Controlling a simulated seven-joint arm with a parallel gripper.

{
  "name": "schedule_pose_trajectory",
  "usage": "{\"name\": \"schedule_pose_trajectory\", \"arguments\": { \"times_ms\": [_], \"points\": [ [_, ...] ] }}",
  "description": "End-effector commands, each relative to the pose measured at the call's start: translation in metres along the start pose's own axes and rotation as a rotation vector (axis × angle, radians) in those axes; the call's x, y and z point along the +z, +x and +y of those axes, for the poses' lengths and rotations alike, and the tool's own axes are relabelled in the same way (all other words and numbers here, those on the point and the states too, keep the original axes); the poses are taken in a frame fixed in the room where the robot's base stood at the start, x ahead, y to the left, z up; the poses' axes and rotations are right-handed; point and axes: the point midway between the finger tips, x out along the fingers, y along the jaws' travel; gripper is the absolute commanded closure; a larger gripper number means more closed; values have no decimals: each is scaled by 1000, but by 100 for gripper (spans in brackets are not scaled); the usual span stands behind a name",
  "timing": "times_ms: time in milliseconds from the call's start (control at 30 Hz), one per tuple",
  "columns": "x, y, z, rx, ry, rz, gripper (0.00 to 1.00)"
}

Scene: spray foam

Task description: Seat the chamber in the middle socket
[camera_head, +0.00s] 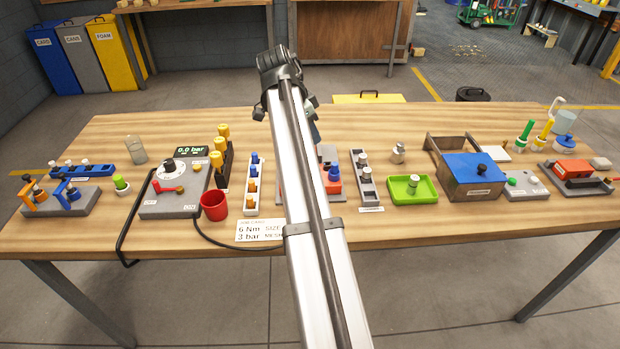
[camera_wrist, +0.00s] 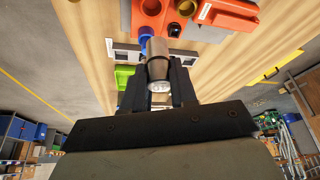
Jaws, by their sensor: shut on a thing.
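My gripper (camera_wrist: 158,76) is shut on the chamber (camera_wrist: 157,50), a smooth metal cylinder, in the wrist view. Its fingers grip it from both sides. One socket (camera_wrist: 151,7) is dark inside, and a second socket (camera_wrist: 185,8) has a yellowish-brown inside. A blue part (camera_wrist: 145,32) shows beside the chamber's far end, which partly covers it. Whether the chamber touches anything there, I cannot tell. In the head view my arm hides most of the orange block (camera_head: 333,187) and my gripper.
A grey rack (camera_head: 367,193) with metal pieces and a green tray (camera_head: 413,190) stand right of my arm. A white rack (camera_head: 251,207) with blue and orange pieces and a red cup (camera_head: 214,205) stand left. A blue-lidded box (camera_head: 470,168) is farther right. Bare wood lies behind the row.

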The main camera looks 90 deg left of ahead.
Motion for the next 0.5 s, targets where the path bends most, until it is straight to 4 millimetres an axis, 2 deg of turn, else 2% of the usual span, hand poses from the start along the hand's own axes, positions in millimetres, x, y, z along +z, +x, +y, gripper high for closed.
{"name": "schedule_pose_trajectory", "arguments": {
  "times_ms": [133,333,500],
  "points": [
    [0,0,1,52,124,0,100],
    [2,2,2,83,201,0,100],
    [8,17,4,88,209,-1,100]
  ]
}}
